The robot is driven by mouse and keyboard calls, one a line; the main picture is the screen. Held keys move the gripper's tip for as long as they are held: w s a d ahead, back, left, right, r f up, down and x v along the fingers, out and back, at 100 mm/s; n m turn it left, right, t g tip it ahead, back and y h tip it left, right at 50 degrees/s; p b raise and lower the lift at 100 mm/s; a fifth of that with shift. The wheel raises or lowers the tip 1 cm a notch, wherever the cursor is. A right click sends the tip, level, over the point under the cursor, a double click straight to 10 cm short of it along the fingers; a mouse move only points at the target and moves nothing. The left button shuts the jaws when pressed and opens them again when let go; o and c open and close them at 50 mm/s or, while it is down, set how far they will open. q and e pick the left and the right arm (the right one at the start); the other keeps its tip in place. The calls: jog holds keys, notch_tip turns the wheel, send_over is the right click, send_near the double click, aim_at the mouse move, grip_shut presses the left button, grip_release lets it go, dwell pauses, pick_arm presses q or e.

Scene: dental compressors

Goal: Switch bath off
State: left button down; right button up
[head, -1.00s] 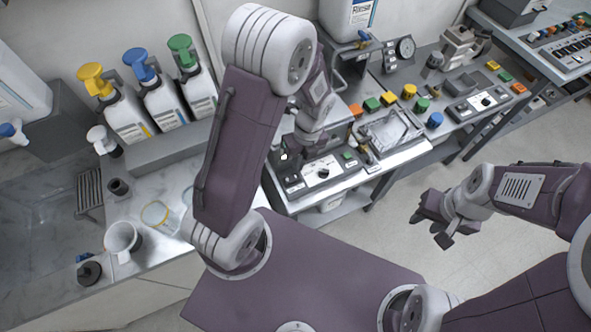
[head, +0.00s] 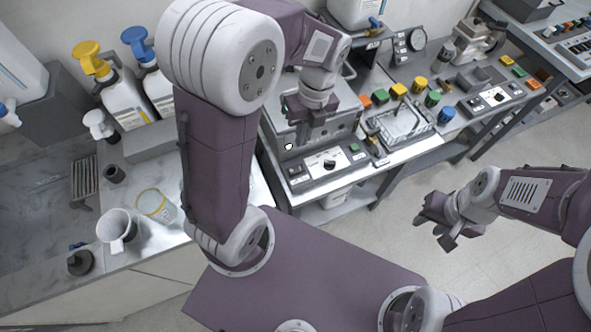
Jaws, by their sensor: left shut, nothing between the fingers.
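The bath (head: 345,131) is a grey metal box on the bench, partly hidden by my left arm. In front of it lies a control panel (head: 317,171) with a white plate, a black dial (head: 329,164) and a green button (head: 354,147). My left gripper (head: 311,121) is shut and empty, in front of the bath's upper part and above and behind the panel in the picture. I cannot tell whether it touches the bath. The dial's exact setting is too small to read. My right gripper (head: 437,232) is open and empty over the floor.
Coloured caps (head: 398,90) and a wire-handled tray (head: 404,123) stand right of the bath. Pump bottles (head: 122,98), a white mug (head: 117,228) and a clear beaker (head: 155,205) stand left. Open floor (head: 400,250) lies at lower right.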

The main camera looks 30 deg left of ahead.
aim_at(293, 173)
pick_arm(q)
jog(key=shift+w, duration=0.15)
jog(key=shift+f, duration=0.15)
jog(key=f, duration=0.4)
jog(key=s+a+f+b, duration=0.1)
jog(key=f, duration=0.4)
jog(key=f+b, duration=0.1)
jog(key=f, duration=0.3)
jog(key=shift+s+a+f, duration=0.25)
jog(key=shift+s+f, duration=0.1)
jog(key=shift+s, duration=0.05)
jog(key=shift+s, duration=0.15)
jog(key=shift+f, duration=0.2)
